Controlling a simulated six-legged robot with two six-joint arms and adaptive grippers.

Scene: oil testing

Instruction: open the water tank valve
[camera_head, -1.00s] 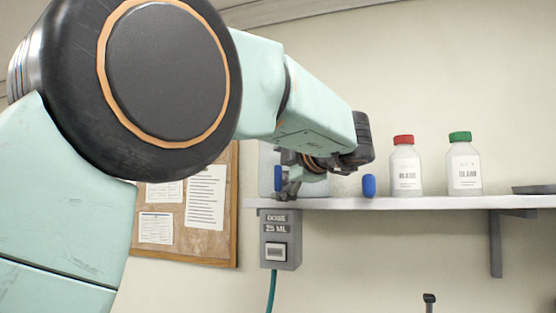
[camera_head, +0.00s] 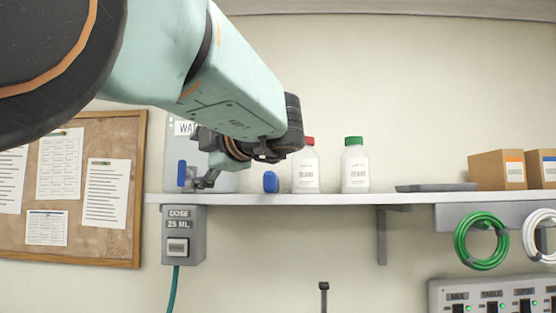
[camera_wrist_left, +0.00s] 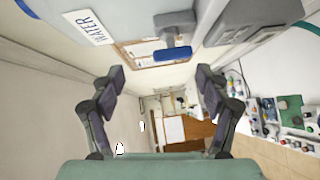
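The water tank (camera_head: 240,181) is a pale grey box on the shelf, partly hidden behind my left arm; its WATER label shows in the left wrist view (camera_wrist_left: 90,27). A blue valve handle (camera_head: 181,174) sits at the tank's lower left; it also shows in the left wrist view (camera_wrist_left: 172,53). My left gripper (camera_head: 203,180) is just right of the handle in the head view. In the wrist view the left gripper (camera_wrist_left: 160,80) is open and empty, its fingers wide apart, with the handle ahead and above the gap, apart from both fingers. My right gripper is not in view.
The shelf (camera_head: 420,197) carries a small blue object (camera_head: 270,182), a red-capped bottle (camera_head: 306,172), a green-capped bottle (camera_head: 355,168), a dark tray (camera_head: 435,187) and boxes (camera_head: 497,170). A grey DOSE 25 ML box (camera_head: 183,250) hangs below the tank.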

